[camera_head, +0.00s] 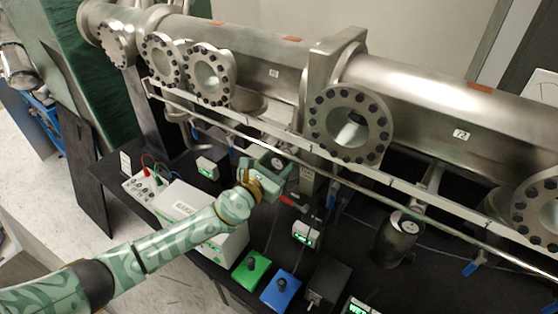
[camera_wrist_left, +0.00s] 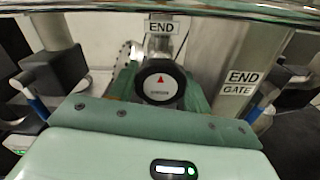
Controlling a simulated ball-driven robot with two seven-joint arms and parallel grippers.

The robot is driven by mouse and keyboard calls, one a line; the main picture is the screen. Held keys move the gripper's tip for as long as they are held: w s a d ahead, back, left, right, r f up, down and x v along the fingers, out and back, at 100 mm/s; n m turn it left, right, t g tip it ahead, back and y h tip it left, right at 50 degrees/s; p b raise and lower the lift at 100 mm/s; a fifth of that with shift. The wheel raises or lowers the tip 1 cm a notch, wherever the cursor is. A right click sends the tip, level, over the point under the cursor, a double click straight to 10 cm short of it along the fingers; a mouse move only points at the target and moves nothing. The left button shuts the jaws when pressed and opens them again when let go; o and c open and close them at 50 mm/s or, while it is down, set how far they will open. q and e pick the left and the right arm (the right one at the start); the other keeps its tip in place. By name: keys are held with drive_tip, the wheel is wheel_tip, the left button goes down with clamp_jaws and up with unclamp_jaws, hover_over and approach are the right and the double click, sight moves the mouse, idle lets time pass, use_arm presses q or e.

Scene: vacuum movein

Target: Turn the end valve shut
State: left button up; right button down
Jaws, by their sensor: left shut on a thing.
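The end valve has a round dark knob (camera_wrist_left: 160,82) with a white face and a red arrow pointing up. It sits in the middle of the left wrist view, below a white END label (camera_wrist_left: 162,27). My left gripper (camera_wrist_left: 160,100) is shut on the knob, with green fingers on both sides of it. In the head view my left gripper (camera_head: 272,174) reaches under the long steel tube at the valve; the knob shows only partly there. My right gripper is not in view.
The steel tube (camera_head: 430,90) with bolted flanges runs above, and a thin rail (camera_head: 350,185) passes close to my left gripper. An END GATE label (camera_wrist_left: 240,82) is on a post at right. Green (camera_head: 251,271) and blue (camera_head: 281,288) boxes stand on the black table.

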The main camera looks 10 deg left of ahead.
use_arm(q)
drive_tip(key=shift+s+f, duration=0.1)
drive_tip(key=shift+f, duration=0.1)
idle(0.4)
drive_tip(key=o, duration=1)
drive_tip(key=shift+c, duration=0.2)
drive_tip(key=shift+r, duration=0.1)
drive_tip(key=b+v, duration=0.1)
drive_tip(key=v, duration=1.5)
